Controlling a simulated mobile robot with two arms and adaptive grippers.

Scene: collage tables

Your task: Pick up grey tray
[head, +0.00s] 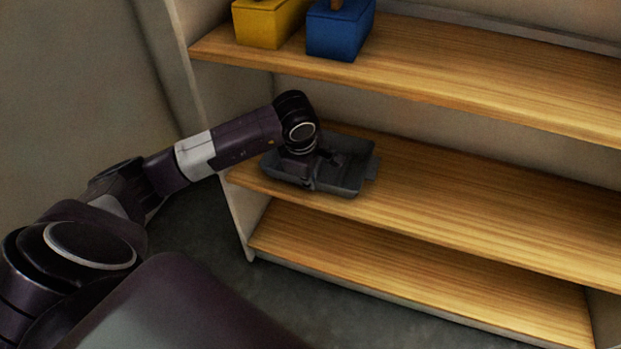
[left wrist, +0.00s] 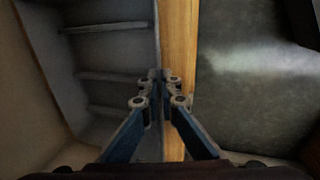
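The grey tray (head: 345,178) sits on the middle wooden shelf, at its left end and along the front edge. In the left wrist view the tray (left wrist: 105,52) fills the left side, with raised ribs across its inside. My left gripper (head: 309,184) reaches down to the tray's near side. In the left wrist view the left gripper's fingertips (left wrist: 158,76) are brought together on the tray's near wall, one on each side of it. The tray still rests on the shelf. My right gripper is not in view.
The middle shelf (head: 480,208) is bare to the right of the tray. A yellow box (head: 264,24) and a blue box (head: 338,34) stand on the upper shelf (head: 470,62). The lower shelf (head: 400,275) is empty. A side panel stands close to the tray's left.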

